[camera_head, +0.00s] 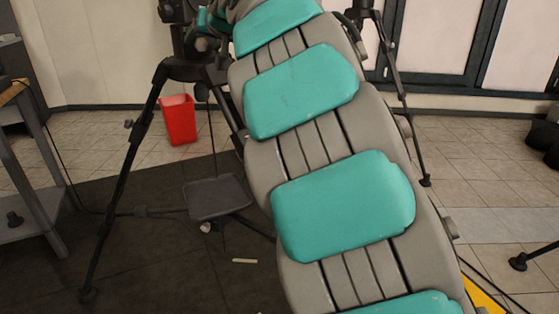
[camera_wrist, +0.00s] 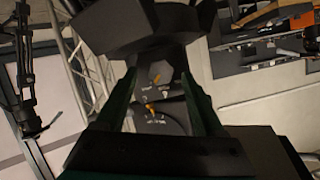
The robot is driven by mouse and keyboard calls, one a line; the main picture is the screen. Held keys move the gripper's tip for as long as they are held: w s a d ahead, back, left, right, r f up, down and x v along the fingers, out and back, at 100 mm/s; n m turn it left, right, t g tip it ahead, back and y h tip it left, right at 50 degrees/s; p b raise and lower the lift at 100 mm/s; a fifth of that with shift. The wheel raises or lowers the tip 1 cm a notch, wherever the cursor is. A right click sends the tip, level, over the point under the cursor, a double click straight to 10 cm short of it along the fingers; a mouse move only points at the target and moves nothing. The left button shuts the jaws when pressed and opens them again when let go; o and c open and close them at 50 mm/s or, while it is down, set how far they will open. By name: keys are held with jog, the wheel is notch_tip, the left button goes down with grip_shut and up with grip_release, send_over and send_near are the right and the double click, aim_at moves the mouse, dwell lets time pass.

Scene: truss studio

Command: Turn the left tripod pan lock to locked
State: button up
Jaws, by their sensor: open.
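The left tripod (camera_head: 135,150) stands on black legs left of my arm in the head view; its head is cut off by the top edge. In the wrist view, the dark tripod head (camera_wrist: 135,25) is in front of my gripper (camera_wrist: 158,88). My gripper's dark green fingers are apart, with no object gripped between them. Between them show a grey hexagonal face with an orange pointer (camera_wrist: 156,78) and, lower, a round dark part with an orange mark (camera_wrist: 150,107). Small pale lettering is too blurred to read. I cannot tell which setting the pan lock is at.
A red bin (camera_head: 179,120) stands behind the tripod. A grey shelf unit (camera_head: 35,190) is at the left. Another tripod (camera_head: 392,70) is at the right, near the windows. A metal truss (camera_wrist: 85,65) and a cluttered bench (camera_wrist: 265,50) show in the wrist view.

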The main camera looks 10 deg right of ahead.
jog(key=v, duration=0.7)
jog(key=s+d+f+g+h, duration=0.1)
jog(key=s+d+f+g, duration=0.1)
jog(key=s+f, duration=0.4)
jog(key=s+d+f+m+g+h+p, duration=0.1)
jog(key=s+d+f+g, duration=0.1)
jog(key=s+d+f, duration=0.3)
jog(key=s+d+f+g+h, duration=0.1)
jog(key=s+d+f+g, duration=0.1)
jog(key=s+f, duration=0.5)
jog(key=shift+d+f+g+p, duration=0.35)
jog(key=shift+d+f, duration=0.45)
jog(key=shift+f, duration=0.9)
jog(key=s+d+f+g+h, duration=0.1)
jog(key=s+d+f+g, duration=0.2)
jog(key=s+f, duration=0.7)
jog(key=s+d+f+g+h, duration=0.1)
jog(key=s+d+f+g, duration=0.3)
jog(key=s+f, duration=0.6)
jog(key=s+g, duration=0.1)
jog(key=s, duration=0.5)
jog(key=shift+s, duration=0.1)
